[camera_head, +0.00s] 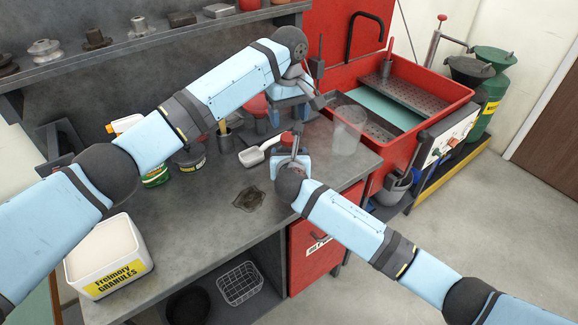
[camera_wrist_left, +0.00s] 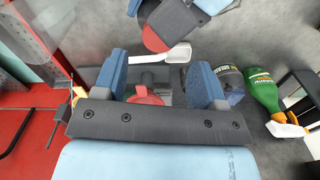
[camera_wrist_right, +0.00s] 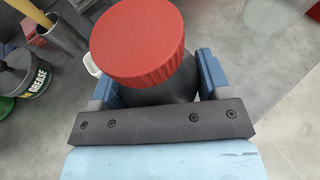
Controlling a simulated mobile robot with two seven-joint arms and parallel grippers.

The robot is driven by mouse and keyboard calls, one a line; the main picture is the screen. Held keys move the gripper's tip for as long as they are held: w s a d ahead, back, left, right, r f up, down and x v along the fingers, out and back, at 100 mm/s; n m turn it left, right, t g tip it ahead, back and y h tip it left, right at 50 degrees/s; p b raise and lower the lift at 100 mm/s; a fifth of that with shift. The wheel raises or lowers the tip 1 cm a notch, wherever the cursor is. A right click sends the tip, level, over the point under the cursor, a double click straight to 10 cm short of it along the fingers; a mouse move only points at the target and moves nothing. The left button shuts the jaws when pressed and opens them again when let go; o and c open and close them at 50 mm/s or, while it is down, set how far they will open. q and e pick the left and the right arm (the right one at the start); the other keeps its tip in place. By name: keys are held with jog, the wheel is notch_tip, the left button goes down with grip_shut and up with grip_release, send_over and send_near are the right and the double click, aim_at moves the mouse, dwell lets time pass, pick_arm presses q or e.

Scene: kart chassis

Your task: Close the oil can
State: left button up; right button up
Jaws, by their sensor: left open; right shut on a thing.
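A dark container (camera_wrist_right: 165,84) with a wide ribbed red lid (camera_wrist_right: 138,42) stands between the fingers of my right gripper (camera_wrist_right: 158,85). That gripper is shut on the container's body. The lid covers its top; I cannot tell whether it is tight. In the head view the red lid (camera_head: 287,138) shows just behind my right gripper (camera_head: 291,160), near the bench's right edge. My left gripper (camera_head: 290,108) is open, above and behind the right one. In the left wrist view a red-topped grey item (camera_wrist_left: 147,95) shows below and between its open fingers, not gripped.
A white scoop (camera_head: 258,152) lies left of my right gripper. A clear cylinder (camera_head: 348,130) stands to the right. A dark stain (camera_head: 250,199) and a granules tub (camera_head: 108,257) are nearer the front. A grease tin (camera_wrist_right: 25,72) stands further left. The bench front centre is clear.

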aim_at(289, 137)
pick_arm(q)
notch_tip(289, 137, up, 3)
jog(key=n, duration=0.2)
jog(key=shift+f+n, duration=0.15)
jog(key=shift+n, duration=0.15)
jog(key=shift+f, duration=0.1)
jog(key=shift+f, duration=3.95)
jog(key=c, duration=0.9)
jog(key=shift+m, duration=1.7)
jog(key=shift+c, duration=0.2)
